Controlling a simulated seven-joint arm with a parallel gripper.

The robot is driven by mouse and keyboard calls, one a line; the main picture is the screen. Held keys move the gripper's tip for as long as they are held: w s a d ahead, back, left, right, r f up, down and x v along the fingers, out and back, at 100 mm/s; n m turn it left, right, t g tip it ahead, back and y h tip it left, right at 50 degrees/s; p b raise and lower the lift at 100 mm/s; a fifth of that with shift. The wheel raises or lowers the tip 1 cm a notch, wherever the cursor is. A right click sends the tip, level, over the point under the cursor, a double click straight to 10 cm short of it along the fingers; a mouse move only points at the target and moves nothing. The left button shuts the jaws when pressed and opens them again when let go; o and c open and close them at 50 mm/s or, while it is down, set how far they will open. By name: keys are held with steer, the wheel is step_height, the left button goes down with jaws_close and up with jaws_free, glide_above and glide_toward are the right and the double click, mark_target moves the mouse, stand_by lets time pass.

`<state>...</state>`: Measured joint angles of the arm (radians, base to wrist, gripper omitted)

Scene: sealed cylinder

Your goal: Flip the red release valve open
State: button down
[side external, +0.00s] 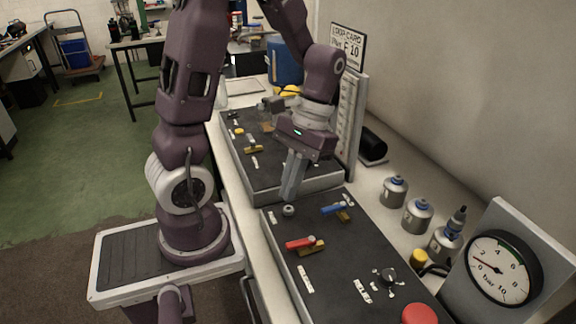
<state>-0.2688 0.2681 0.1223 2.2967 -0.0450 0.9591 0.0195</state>
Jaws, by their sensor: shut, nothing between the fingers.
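The red release valve (299,243) is a red lever handle on a brass body, on the near black panel (326,272). Its handle lies roughly crosswise on the panel, with the brass part at its right. A blue-handled valve (334,208) sits farther back and to the right on the same panel. My gripper (287,198) is shut and empty, pointing down over the far edge of the near panel. It is behind the red valve and apart from it, close to a small grey round fitting (288,210). I cannot tell if it touches that fitting.
A pressure gauge (504,268) stands at the right, its needle near the low end. A red button (420,314) and a dark knob (387,277) are at the panel's near end. Grey canisters (417,216) line the wall side. A sign board (347,112) stands behind my gripper.

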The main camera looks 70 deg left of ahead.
steer(key=r, duration=0.1)
steer(key=a+r, duration=0.1)
steer(key=r, duration=0.1)
steer(key=a+r, duration=0.1)
steer(key=shift+r, duration=0.4)
steer(key=s+d+r+m+t+y, duration=0.1)
steer(key=s+d+r+m+t, duration=0.3)
steer(key=d+r+t, duration=0.4)
steer(key=shift+s+d+m+t+y, duration=0.2)
steer(key=shift+d+m+t+y, duration=0.15)
steer(key=shift+t, duration=0.45)
steer(key=shift+r, duration=0.15)
stand_by(0.8)
